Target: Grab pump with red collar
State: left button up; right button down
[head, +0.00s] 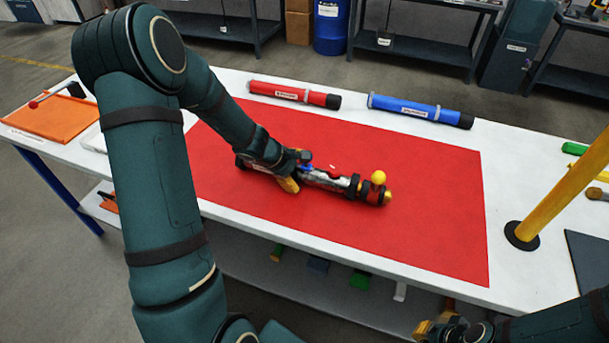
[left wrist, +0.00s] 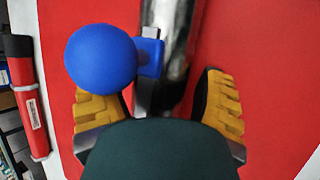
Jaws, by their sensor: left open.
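My left gripper (head: 292,172) is at the pump's middle. In the left wrist view, its open yellow-padded fingers (left wrist: 158,95) stand either side of the silver tube (left wrist: 176,50), with the blue ball (left wrist: 100,58) beside the tube. My right gripper (head: 438,325) is at the bottom edge, partly cut off; its opening is unclear.
A red tube (head: 294,94) and a blue tube (head: 420,111) lie along the table's back edge. An orange tray (head: 50,118) is at the left. A yellow post (head: 560,195) on a black base stands at the right. The mat's right part is clear.

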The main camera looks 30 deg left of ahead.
pick_arm(q)
jog(key=c, duration=1.1)
jog(key=shift+r, duration=0.1)
